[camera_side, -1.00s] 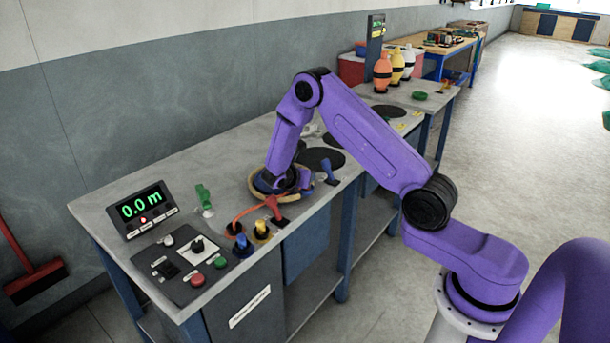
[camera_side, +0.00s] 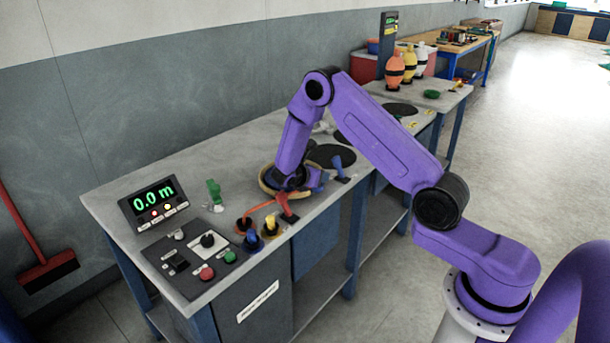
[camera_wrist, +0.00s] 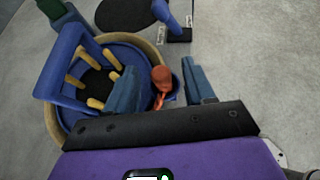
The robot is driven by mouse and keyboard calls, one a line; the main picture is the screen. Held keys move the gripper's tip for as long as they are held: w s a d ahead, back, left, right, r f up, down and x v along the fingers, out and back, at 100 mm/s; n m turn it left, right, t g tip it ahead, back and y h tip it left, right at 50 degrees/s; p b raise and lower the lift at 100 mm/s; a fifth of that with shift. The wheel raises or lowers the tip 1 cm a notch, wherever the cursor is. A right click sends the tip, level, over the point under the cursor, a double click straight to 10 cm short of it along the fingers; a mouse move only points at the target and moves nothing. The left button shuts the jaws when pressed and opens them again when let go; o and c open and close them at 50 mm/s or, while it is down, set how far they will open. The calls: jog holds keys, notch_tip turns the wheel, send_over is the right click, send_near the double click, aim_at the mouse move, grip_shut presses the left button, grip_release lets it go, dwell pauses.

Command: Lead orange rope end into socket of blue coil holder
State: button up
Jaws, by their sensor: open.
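The blue coil holder (camera_wrist: 65,62) is a round blue tray with wooden pegs and a blue frame, inside a tan ring (camera_wrist: 55,125). In the side view the tan ring (camera_side: 266,182) shows around my gripper. The orange rope end (camera_wrist: 161,78) stands at the holder's right edge in the wrist view, between my gripper's fingers (camera_wrist: 161,88). Both blue fingers are apart, with a gap on each side of the rope end. In the side view my gripper (camera_side: 296,188) is low over the holder and its fingertips are hard to see. The socket cannot be made out clearly.
An orange cord (camera_side: 262,209) runs along the bench front to a red fitting (camera_side: 288,209). A blue lever (camera_side: 341,166) stands right of the holder. A green clip (camera_side: 214,191) stands on the bench. Bare bench lies behind it.

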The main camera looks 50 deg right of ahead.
jog(key=v, duration=1.7)
jog(key=s+a+r+m+y, duration=0.2)
jog(key=s+a+y, duration=0.1)
jog(key=s, duration=0.8)
jog(key=s+a+r+m+g+y, duration=0.1)
jog(key=s+y, duration=0.4)
jog(key=s, duration=0.7)
jog(key=s+a+r+m+g+y, duration=0.1)
jog(key=s+a+r+m+y, duration=0.2)
jog(key=s, duration=0.8)
jog(key=shift+a+m+y, duration=0.7)
jog(key=shift+a+m, duration=0.1)
jog(key=shift+a, duration=0.15)
jog(key=shift+s+r, duration=0.1)
